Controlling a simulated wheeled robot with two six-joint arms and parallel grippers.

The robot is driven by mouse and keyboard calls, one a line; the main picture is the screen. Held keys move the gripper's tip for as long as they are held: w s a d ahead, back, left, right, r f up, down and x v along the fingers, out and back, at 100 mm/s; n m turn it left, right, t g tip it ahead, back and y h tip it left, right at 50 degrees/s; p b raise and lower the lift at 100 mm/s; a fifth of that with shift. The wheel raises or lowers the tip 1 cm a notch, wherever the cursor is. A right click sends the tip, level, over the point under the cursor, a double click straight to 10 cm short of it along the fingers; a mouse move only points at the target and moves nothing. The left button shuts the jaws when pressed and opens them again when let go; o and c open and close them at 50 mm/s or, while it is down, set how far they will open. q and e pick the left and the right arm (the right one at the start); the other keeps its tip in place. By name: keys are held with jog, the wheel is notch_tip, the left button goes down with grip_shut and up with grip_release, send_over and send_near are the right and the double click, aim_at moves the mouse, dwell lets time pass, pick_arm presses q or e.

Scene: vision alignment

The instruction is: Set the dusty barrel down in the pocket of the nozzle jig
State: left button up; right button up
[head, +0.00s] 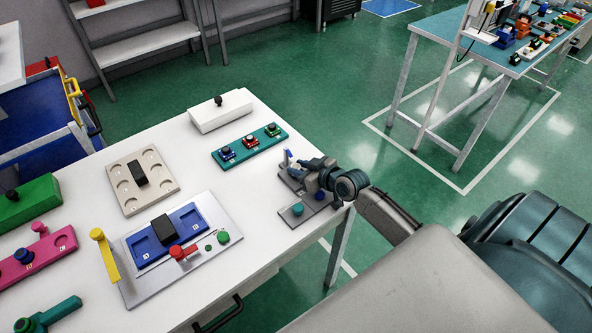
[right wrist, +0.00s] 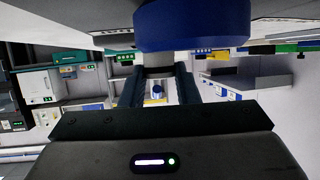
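My right gripper (head: 300,170) is low over the table's right corner, beside a grey jig plate (head: 291,215). A teal round piece (head: 298,209) and a dark blue round piece (head: 320,195) are on this plate. A small pale blue upright piece (head: 288,155) shows by the fingertips. In the right wrist view the two dark fingers (right wrist: 157,85) are apart. A greyish shape and a small blue piece (right wrist: 157,93) show between them; I cannot tell whether either is gripped or is the barrel. A large blue cylinder (right wrist: 190,25) is close to the camera. The jig's pocket is not clearly visible. My left gripper is out of view.
A teal strip with several coloured parts (head: 248,147), a white block (head: 220,112), a beige tray (head: 126,198) and a blue fixture (head: 206,216) lie left of the gripper on the white table (head: 245,280). Open floor lies beyond the right edge.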

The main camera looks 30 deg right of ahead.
jog(key=shift+c, duration=1)
